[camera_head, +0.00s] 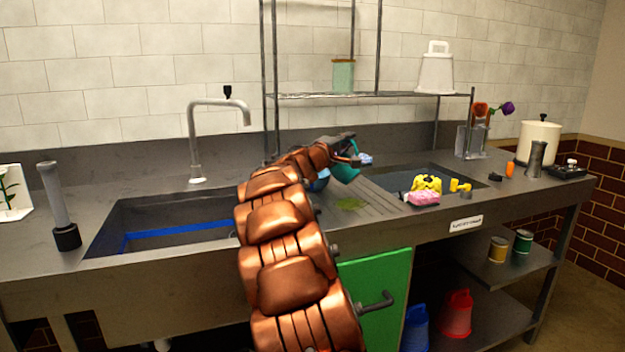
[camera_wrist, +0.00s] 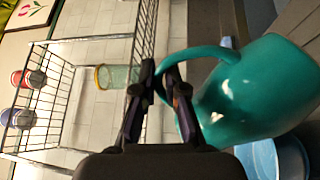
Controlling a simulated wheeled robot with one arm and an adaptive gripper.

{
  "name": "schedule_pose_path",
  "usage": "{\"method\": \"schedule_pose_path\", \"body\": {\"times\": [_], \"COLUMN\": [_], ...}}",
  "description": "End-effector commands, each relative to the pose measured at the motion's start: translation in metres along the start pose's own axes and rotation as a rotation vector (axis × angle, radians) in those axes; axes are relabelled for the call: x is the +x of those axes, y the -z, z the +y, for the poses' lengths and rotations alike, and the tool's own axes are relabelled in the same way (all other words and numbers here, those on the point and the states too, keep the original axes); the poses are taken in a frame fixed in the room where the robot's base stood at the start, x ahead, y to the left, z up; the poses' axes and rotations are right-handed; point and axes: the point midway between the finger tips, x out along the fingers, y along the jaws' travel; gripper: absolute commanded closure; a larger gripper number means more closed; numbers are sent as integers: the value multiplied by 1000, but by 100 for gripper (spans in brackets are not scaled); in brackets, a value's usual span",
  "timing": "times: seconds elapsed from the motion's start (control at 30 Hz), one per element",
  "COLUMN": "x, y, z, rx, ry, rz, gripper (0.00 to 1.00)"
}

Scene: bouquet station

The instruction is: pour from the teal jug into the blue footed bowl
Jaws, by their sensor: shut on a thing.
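The teal jug (camera_head: 346,173) hangs from my gripper (camera_head: 346,148) above the counter between the two sinks. In the wrist view my gripper (camera_wrist: 168,82) is shut on the handle of the teal jug (camera_wrist: 262,92), which looks tilted. The blue footed bowl (camera_head: 319,181) is mostly hidden behind my arm in the head view. In the wrist view the blue bowl (camera_wrist: 262,158) shows at the lower right, close to the jug and partly cut by the frame edge. The jug's opening and any liquid cannot be made out.
Yellow (camera_head: 427,184) and pink (camera_head: 421,198) items sit by the right sink. A tap (camera_head: 194,140) stands behind the left sink. A wire rack (camera_head: 300,97) holds a green canister (camera_head: 343,76) and a white container (camera_head: 435,72).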

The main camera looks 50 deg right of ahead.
Motion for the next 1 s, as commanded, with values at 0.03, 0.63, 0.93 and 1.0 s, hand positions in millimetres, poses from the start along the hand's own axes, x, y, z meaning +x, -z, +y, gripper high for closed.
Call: {"method": "schedule_pose_path", "body": {"times": [0.03,0.63,0.93,1.0], "x": [-1,1,1,1], "y": [-2,-12,-13,-14], "z": [-5,-3,-4,-5], "rx": [20,162,165,174], "ry": [1,16,17,18], "rz": [-3,-25,-26,-28], "gripper": [100,100,100,100]}}
